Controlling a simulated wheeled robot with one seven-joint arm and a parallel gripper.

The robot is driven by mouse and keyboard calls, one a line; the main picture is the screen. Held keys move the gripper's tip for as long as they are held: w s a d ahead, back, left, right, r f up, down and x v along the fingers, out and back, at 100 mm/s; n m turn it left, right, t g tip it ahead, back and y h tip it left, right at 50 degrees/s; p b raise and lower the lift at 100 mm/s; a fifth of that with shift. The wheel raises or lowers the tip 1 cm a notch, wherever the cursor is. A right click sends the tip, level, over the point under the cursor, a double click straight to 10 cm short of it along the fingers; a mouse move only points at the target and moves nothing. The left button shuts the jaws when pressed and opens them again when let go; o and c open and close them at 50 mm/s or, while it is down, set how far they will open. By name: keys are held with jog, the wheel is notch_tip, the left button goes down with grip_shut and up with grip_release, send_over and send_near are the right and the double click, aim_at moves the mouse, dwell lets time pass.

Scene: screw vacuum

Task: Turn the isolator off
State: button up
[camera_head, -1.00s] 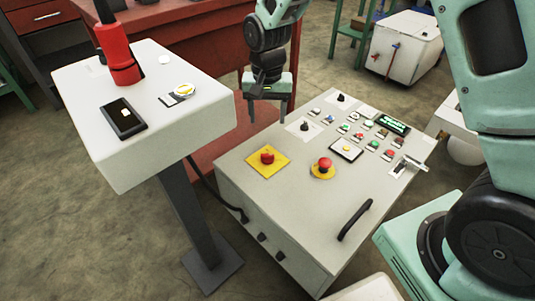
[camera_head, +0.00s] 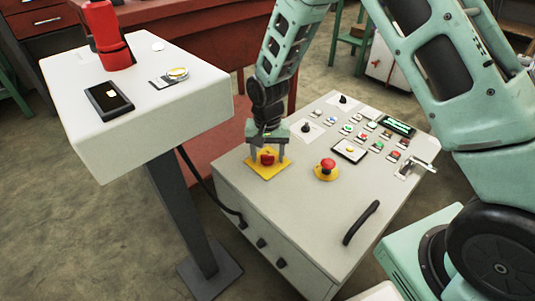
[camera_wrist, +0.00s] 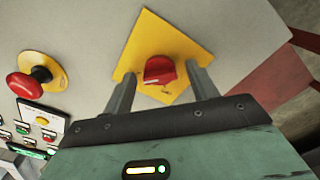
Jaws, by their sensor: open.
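The isolator is a red knob (camera_head: 267,158) on a yellow square plate (camera_head: 260,172), near the left corner of the grey control box's top. It also shows in the wrist view as a red knob (camera_wrist: 159,70) on the yellow plate (camera_wrist: 150,33). My gripper (camera_head: 268,156) is open and points down over the knob. In the wrist view my gripper's fingers (camera_wrist: 162,88) stand one on each side of the knob, with a gap visible on both sides. I cannot tell exactly how low the fingertips are beside it.
A red mushroom button (camera_head: 327,165) on a round yellow base sits to the right on the grey box (camera_head: 290,192). Several small buttons and a green display (camera_head: 397,126) lie further right. A black handle (camera_head: 361,222) stands near the front edge. A white pedestal (camera_head: 130,130) stands left.

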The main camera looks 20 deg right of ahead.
jog(key=c, duration=1)
jog(key=shift+r+p, duration=0.1)
jog(key=shift+p, duration=0.2)
jog(key=n+p, duration=0.1)
jog(key=p, duration=0.1)
jog(key=n+p, duration=0.1)
jog(key=n, duration=0.1)
jog(key=shift+r+n+p, duration=0.2)
jog(key=shift+n+p, duration=0.1)
jog(key=shift+p, duration=0.1)
jog(key=n+p, duration=0.3)
jog(key=n, duration=0.1)
jog(key=shift+n+p, duration=0.3)
jog(key=shift+p, duration=0.1)
jog(key=n+p, duration=0.3)
jog(key=n, duration=0.2)
jog(key=shift+f+p, duration=0.1)
jog(key=shift+p, duration=0.2)
jog(key=shift+f+n+p, duration=0.1)
jog(key=shift+n+p, duration=0.9)
jog(key=shift+n, duration=1.3)
